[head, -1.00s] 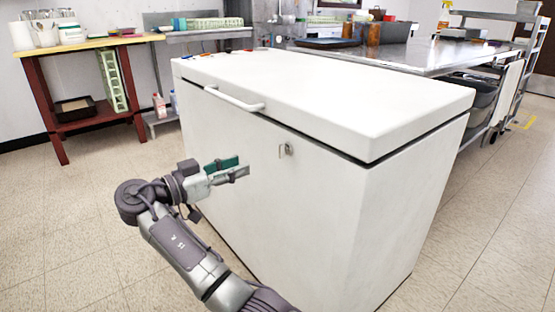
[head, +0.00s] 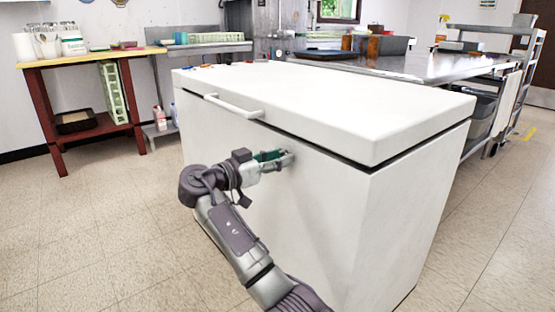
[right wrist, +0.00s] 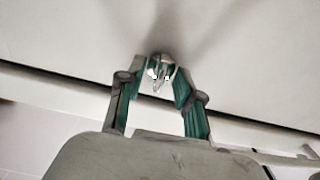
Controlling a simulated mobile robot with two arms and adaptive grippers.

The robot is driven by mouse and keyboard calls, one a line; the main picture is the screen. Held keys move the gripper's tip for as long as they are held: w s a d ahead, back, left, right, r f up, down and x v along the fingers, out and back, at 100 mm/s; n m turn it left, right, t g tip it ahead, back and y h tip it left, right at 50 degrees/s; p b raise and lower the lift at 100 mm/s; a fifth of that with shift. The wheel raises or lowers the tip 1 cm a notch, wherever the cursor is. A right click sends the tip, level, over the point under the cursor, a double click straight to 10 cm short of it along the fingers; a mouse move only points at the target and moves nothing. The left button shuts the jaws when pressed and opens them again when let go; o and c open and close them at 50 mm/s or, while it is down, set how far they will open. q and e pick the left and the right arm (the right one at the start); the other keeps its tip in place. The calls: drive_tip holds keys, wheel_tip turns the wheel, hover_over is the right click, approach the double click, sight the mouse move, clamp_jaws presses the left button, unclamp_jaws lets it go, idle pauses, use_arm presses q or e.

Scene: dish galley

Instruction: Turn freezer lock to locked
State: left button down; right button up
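The white chest freezer (head: 330,210) stands in the middle of the head view with its lid shut. Its lock, a small round metal fitting with a key-like tab (right wrist: 160,72), shows on the front panel in the right wrist view; in the head view my gripper hides it. My right gripper (head: 283,157) is at the lock, just below the lid seam. In the right wrist view its green-padded fingers (right wrist: 160,82) are apart, one on each side of the tab, with small gaps visible. My left gripper is not in view.
The lid handle (head: 233,107) sticks out left of and above the lock. A red-legged table (head: 95,60) stands at the back left, and a steel counter (head: 400,65) with a rack is behind the freezer. The floor at the left is clear.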

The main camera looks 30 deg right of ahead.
clamp_jaws()
